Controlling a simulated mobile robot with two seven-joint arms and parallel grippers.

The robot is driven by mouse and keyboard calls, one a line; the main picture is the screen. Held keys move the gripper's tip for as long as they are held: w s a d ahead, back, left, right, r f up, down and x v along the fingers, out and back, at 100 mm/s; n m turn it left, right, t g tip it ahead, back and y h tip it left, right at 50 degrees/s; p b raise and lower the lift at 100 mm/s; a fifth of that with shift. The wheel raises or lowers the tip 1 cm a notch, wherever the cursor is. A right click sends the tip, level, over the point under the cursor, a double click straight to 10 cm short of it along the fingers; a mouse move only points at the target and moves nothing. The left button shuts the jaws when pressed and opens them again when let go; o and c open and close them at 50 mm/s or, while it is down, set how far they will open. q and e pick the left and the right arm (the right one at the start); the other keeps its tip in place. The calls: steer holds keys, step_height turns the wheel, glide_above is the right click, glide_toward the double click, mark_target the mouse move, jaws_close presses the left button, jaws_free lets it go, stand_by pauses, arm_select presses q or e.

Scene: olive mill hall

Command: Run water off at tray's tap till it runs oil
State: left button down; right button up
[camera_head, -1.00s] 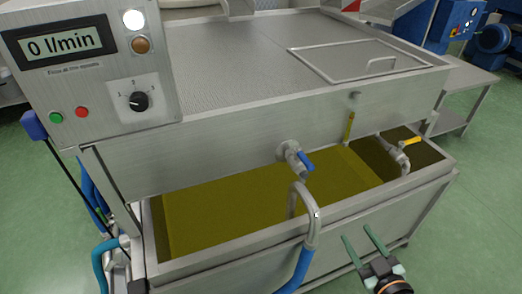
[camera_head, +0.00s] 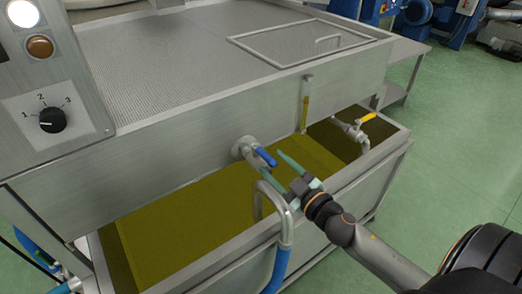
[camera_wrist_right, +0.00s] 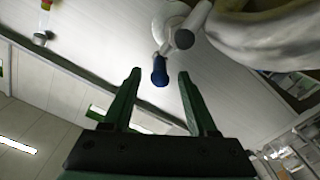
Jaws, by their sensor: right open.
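The steel tray (camera_head: 190,160) has a tap (camera_head: 243,148) on its front wall with a blue lever (camera_head: 266,157). The lever points down and to the right; no stream shows from the tap. My right gripper (camera_head: 270,166) is open, its green fingers pointing at the lever from the right. In the right wrist view, the lever's blue end (camera_wrist_right: 160,70) shows between or just beyond the fingertips (camera_wrist_right: 159,76); contact cannot be told. A sight tube (camera_head: 306,100) on the tray wall holds yellow liquid in its lower part. My left gripper is not in view.
Below stands an open steel basin (camera_head: 385,160) with olive-yellow liquid and a darker right compartment. A yellow-handled valve (camera_head: 368,118) sits over that compartment. A bent steel pipe with blue hose (camera_head: 285,235) rises over the front rim. A control panel (camera_head: 55,95) stands left.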

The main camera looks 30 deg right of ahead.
mark_target(258, 149)
steer(key=shift+w+a, duration=0.15)
steer(key=shift+w, duration=1.4)
steer(key=shift+w+a, duration=0.1)
steer(key=shift+w, duration=1.4)
jaws_close()
